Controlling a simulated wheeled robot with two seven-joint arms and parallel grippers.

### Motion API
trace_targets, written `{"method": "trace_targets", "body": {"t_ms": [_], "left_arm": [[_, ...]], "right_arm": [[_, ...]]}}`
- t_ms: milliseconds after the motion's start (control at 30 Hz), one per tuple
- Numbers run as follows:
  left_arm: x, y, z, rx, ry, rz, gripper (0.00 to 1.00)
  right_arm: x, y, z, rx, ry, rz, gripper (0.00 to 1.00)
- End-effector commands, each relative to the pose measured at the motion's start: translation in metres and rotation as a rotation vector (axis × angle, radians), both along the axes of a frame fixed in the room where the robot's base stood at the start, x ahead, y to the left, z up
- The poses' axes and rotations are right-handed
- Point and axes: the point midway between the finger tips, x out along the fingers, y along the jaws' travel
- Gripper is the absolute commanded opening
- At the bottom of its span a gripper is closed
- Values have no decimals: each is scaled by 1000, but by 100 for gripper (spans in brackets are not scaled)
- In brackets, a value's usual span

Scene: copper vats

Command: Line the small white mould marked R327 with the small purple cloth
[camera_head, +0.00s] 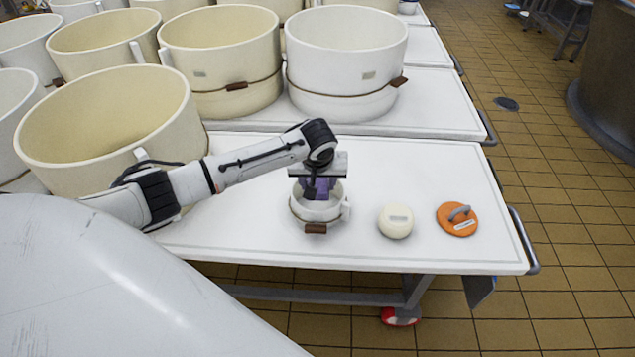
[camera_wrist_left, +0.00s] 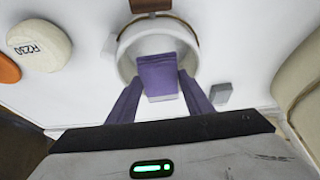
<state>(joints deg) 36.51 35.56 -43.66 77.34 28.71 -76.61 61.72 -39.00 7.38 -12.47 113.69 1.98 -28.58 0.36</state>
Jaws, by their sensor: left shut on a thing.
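The small white mould (camera_head: 298,207) stands upright on the white table, with a brown tag on its near side. It also shows in the wrist view (camera_wrist_left: 127,48); I cannot read a marking on it. My left gripper (camera_head: 318,190) points down over the mould's opening and is shut on the small purple cloth (camera_head: 322,186). In the wrist view the cloth (camera_wrist_left: 158,78) lies across part of the opening, between two purple-looking strips reaching from the gripper (camera_wrist_left: 160,88). How deep the cloth sits inside is hard to tell. My right gripper is not in view.
Large cream vats (camera_head: 105,125) stand left and behind. The table's right front corner is clear.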

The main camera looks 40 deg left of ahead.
Motion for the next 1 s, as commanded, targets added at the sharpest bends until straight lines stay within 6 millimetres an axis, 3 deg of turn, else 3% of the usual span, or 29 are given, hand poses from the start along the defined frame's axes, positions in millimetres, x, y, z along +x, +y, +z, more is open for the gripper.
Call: {"method": "trace_targets", "body": {"t_ms": [600, 1000], "left_arm": [[0, -1, -58, -2, 0, 1, 24], [0, -1, -65, -2, 0, -1, 24]], "right_arm": [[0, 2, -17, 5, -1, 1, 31], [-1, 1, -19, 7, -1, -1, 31]]}}
